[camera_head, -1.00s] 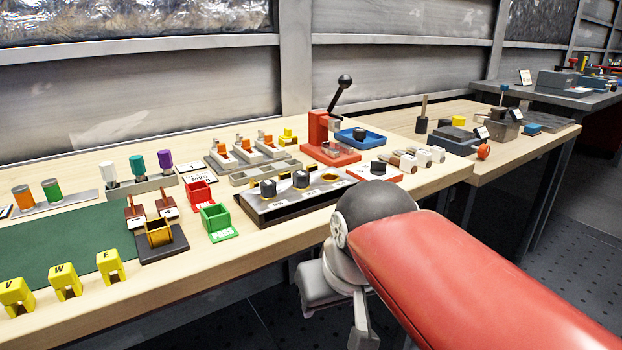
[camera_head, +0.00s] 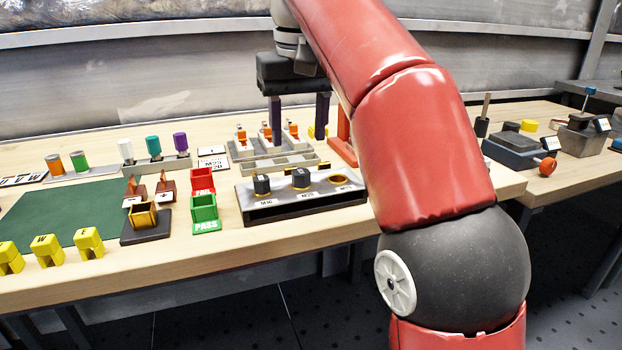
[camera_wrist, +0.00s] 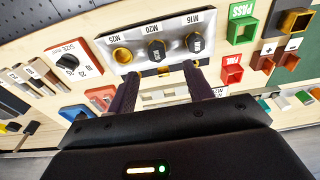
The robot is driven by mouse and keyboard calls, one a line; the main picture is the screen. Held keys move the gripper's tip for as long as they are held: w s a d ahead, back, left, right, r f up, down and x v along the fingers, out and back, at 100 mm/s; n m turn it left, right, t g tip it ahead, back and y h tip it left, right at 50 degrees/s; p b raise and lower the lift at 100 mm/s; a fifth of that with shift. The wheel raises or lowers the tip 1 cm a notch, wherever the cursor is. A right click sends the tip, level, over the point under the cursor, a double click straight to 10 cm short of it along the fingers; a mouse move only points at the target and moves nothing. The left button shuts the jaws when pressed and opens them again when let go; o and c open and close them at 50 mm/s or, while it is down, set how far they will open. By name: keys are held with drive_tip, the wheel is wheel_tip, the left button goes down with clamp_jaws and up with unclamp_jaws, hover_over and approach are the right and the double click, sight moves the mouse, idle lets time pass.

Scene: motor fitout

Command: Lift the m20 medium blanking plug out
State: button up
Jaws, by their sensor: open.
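The M20 medium blanking plug (camera_head: 301,178) is a dark, faceted knob in the middle position of a silver-topped rack (camera_head: 259,215). In the wrist view the plug (camera_wrist: 156,50) sits upright in its labelled place. The M16 plug (camera_head: 262,184) stands to its left; the M25 place (camera_head: 341,179) shows an open brass ring. My gripper (camera_head: 299,138) is open and empty, fingers pointing down, above and behind the rack. In the wrist view my fingertips (camera_wrist: 163,75) are apart, short of the plug and not around it.
Grey fixtures with orange-topped parts (camera_head: 267,143) stand behind the rack, under my fingers. A green PASS bin (camera_head: 205,212) and a red FAIL bin (camera_head: 202,181) stand left of it. A size selector dial (camera_wrist: 72,64) shows in the wrist view.

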sight(301, 171)
drive_tip(key=shift+w+d+f+b, duration=0.15)
drive_tip(key=shift+f+b, duration=0.1)
drive_tip(key=shift+f, duration=0.9)
drive_tip(key=shift+w+a+f+b, duration=0.15)
drive_tip(key=shift+f+b, duration=0.15)
drive_tip(key=shift+f, duration=0.9)
drive_tip(key=shift+w+d+f+b, duration=0.15)
drive_tip(key=shift+f+b, duration=0.1)
drive_tip(key=shift+f, duration=0.9)
drive_tip(key=c, duration=1)
drive_tip(key=shift+c, duration=0.2)
drive_tip(key=shift+r, duration=0.15)
